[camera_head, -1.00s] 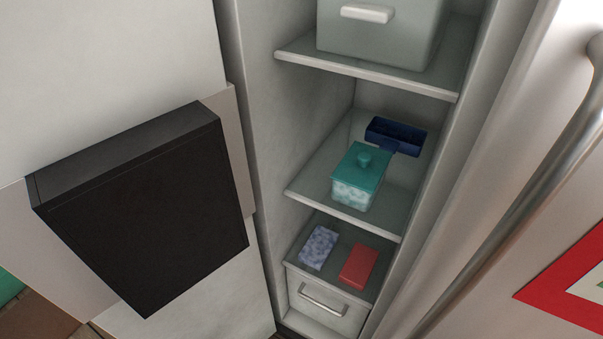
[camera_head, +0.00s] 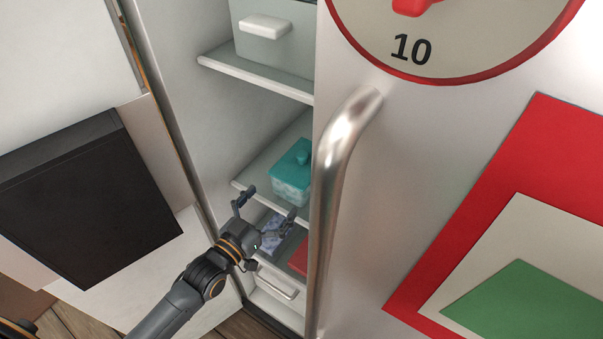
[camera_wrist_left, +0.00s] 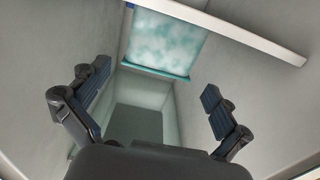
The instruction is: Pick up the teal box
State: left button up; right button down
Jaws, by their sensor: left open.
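The teal box (camera_head: 293,176) has a lid with a knob and a mottled pale teal body. It stands on the middle shelf of the narrow cabinet, its right side cut off by the door in the head view. In the left wrist view the box (camera_wrist_left: 167,43) shows at the top, beyond the fingertips. My left gripper (camera_head: 266,201) is open and empty, in front of the shelf and a little below and left of the box, apart from it. Its two fingers also show spread in the left wrist view (camera_wrist_left: 158,82). My right gripper is not in view.
A steel handle (camera_head: 340,190) on the large door stands close right of the cabinet opening. The middle shelf's front edge (camera_head: 246,189) lies near my left fingers. Below are a blue patterned item (camera_head: 271,240) and a red item (camera_head: 299,259). A black box (camera_head: 85,205) stands left.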

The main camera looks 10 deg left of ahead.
aim_at(285, 187)
pick_arm(q)
jog(key=x, duration=0.5)
jog(key=shift+w+d+p, duration=0.1)
jog(key=shift+w+p, duration=0.2)
jog(key=p+x, duration=0.1)
jog(key=x, duration=0.3)
jog(key=shift+f, duration=0.15)
jog(key=shift+w+d+f, duration=0.1)
jog(key=shift+w+d, duration=0.05)
jog(key=shift+w, duration=0.4)
jog(key=shift+c, duration=0.6)
jog(key=c, duration=1.1)
jog(key=shift+c, duration=1.1)
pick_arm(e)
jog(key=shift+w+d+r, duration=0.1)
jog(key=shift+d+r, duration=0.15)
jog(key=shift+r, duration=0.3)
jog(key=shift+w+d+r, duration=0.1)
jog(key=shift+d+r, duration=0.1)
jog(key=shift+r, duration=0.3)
pick_arm(q)
jog(key=shift+r, duration=0.2)
